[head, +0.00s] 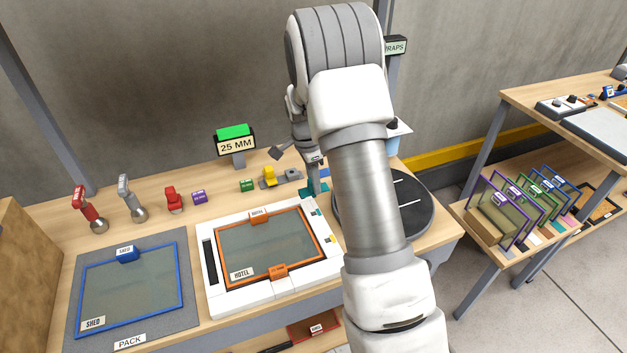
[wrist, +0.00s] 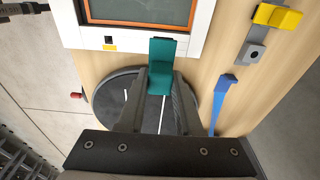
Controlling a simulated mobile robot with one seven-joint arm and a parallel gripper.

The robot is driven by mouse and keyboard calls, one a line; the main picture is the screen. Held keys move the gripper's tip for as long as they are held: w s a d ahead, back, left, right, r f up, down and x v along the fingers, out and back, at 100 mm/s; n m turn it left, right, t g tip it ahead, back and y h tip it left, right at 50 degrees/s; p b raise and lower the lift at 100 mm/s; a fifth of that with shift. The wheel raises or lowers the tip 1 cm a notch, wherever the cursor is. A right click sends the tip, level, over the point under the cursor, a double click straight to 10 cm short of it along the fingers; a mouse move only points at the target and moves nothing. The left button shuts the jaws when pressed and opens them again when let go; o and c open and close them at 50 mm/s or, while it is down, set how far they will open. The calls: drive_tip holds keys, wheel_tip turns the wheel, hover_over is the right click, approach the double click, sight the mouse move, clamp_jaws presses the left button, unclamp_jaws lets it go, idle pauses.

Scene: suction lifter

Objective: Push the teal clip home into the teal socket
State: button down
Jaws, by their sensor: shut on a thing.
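The teal clip (wrist: 161,78) is between the fingertips of my gripper (wrist: 160,92) in the wrist view. My gripper is shut on it, just right of the white fixture's corner in the head view. Teal also shows under my gripper (head: 313,180) in the head view, where the clip (head: 311,192) is small and partly covered. In the wrist view the teal reaches up to the white fixture's edge. I cannot make out the teal socket apart from the clip, nor tell how the two meet.
The white fixture (head: 218,306) holds an orange-framed HOTEL pane (head: 265,244). A black turntable (head: 413,222) lies right of it, partly behind my arm. A yellow clip (head: 269,174), a green block (head: 246,185) and a purple block (head: 199,197) stand behind. A blue-framed SHED pane (head: 130,287) lies left.

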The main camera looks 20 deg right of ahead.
sight(313, 197)
drive_tip(key=shift+f, duration=0.1)
drive_tip(key=shift+f+b, duration=2.4)
drive_tip(key=shift+f, duration=0.75)
drive_tip(key=shift+f, duration=0.1)
drive_tip(key=shift+f, duration=0.4)
drive_tip(key=shift+f, duration=0.25)
drive_tip(key=shift+f, duration=0.35)
drive_tip(key=shift+f, duration=0.2)
drive_tip(key=c, duration=0.5)
unclamp_jaws()
